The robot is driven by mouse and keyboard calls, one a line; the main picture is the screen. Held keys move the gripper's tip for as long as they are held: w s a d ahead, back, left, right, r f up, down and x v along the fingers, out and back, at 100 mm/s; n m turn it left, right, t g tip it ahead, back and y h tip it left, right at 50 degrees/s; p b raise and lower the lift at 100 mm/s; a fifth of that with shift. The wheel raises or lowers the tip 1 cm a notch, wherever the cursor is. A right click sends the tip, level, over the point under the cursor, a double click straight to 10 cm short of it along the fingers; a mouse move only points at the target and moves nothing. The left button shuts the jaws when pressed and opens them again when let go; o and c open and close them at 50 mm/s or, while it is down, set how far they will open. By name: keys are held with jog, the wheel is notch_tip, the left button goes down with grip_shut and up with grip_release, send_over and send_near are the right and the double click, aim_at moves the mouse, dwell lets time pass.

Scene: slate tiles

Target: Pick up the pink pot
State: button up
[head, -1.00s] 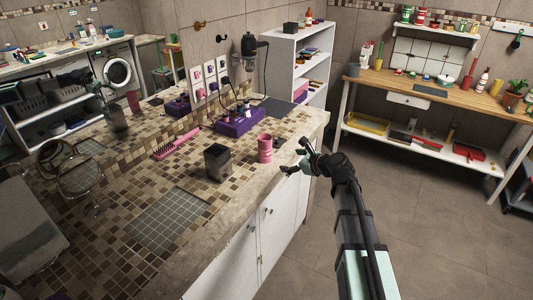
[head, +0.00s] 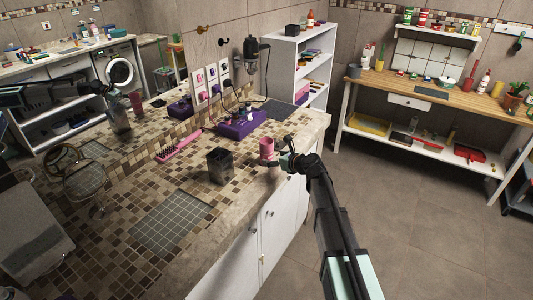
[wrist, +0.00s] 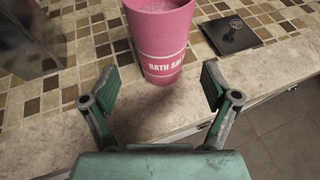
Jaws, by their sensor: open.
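The pink pot (head: 266,149) stands upright on the tiled counter near its front edge. In the wrist view the pink pot (wrist: 160,45) shows a pale band with lettering that reads in part "BATH SAL". My gripper (head: 279,161) is at the counter edge, right beside the pot in the head view, partly covering its lower right side. In the wrist view my gripper (wrist: 157,88) is open, with one finger to each side and the pot between and just beyond the fingertips. Nothing is held.
A dark square cup (head: 220,166) stands left of the pot; it also shows blurred in the wrist view (wrist: 30,38). A dark flat square (wrist: 231,34) lies right of the pot. A purple box (head: 242,124) and pink brush (head: 178,147) are farther back. A mirror lines the wall.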

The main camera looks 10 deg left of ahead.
aim_at(271, 156)
jog(key=shift+p+x, duration=1.15)
jog(key=shift+x, duration=1.6)
jog(key=shift+w+a+f, duration=0.1)
jog(key=shift+w+a, duration=0.05)
jog(key=shift+w, duration=0.1)
jog(key=c, duration=1.4)
